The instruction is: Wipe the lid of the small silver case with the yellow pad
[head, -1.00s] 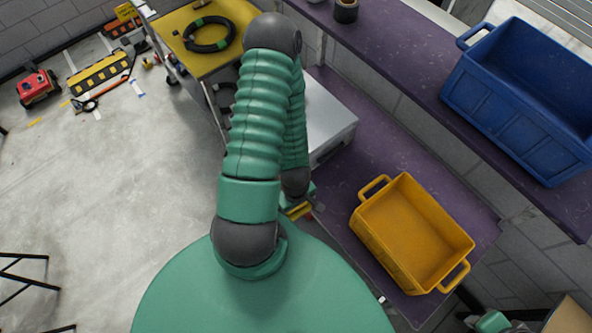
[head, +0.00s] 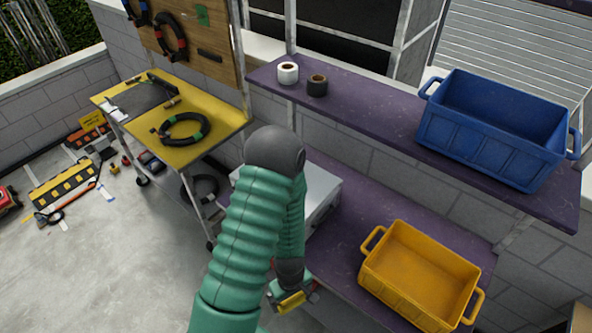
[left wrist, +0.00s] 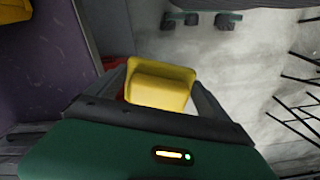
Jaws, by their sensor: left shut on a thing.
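My left gripper (head: 292,298) is shut on the yellow pad (left wrist: 160,85), which sits between its two fingers in the left wrist view. In the head view the yellow pad (head: 291,302) shows low, beside the front edge of the purple bench. The small silver case (head: 322,187) lies on the purple lower bench, behind my left arm, which hides part of it. The pad is apart from the case, nearer to me. My right gripper is not in view.
A yellow crate (head: 420,272) stands on the lower bench (head: 365,215), right of the case. A blue crate (head: 497,130) and two rolls (head: 288,73) are on the upper shelf (head: 385,112). A yellow cart (head: 205,110) with a coiled cable stands left.

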